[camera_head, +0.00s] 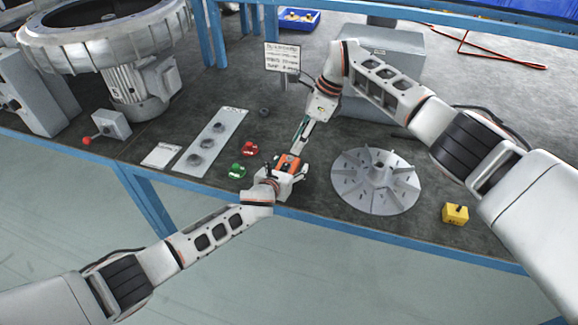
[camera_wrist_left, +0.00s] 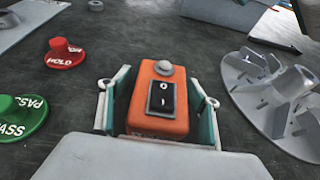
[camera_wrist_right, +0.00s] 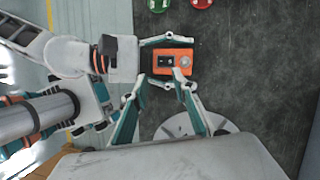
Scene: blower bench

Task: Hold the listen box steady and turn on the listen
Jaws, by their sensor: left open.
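The listen box (camera_head: 288,163) is a small orange box on the bench near its front edge. In the left wrist view the box (camera_wrist_left: 158,118) has a black rocker switch (camera_wrist_left: 162,98) marked 0 and I, and a grey dome. My left gripper (camera_head: 284,168) is open, with one finger on each side of the box; firm contact cannot be told. My right gripper (camera_head: 299,136) comes from the back over the box. In the right wrist view its fingers (camera_wrist_right: 160,82) are apart and empty, with their tips near the box (camera_wrist_right: 172,62).
A red HOLD button (camera_head: 250,148) and a green PASS button (camera_head: 237,171) lie left of the box. A grey bladed disc (camera_head: 376,182) lies to the right, with a yellow block (camera_head: 455,214) beyond. A sign (camera_head: 282,57) and grey case (camera_head: 395,50) stand behind.

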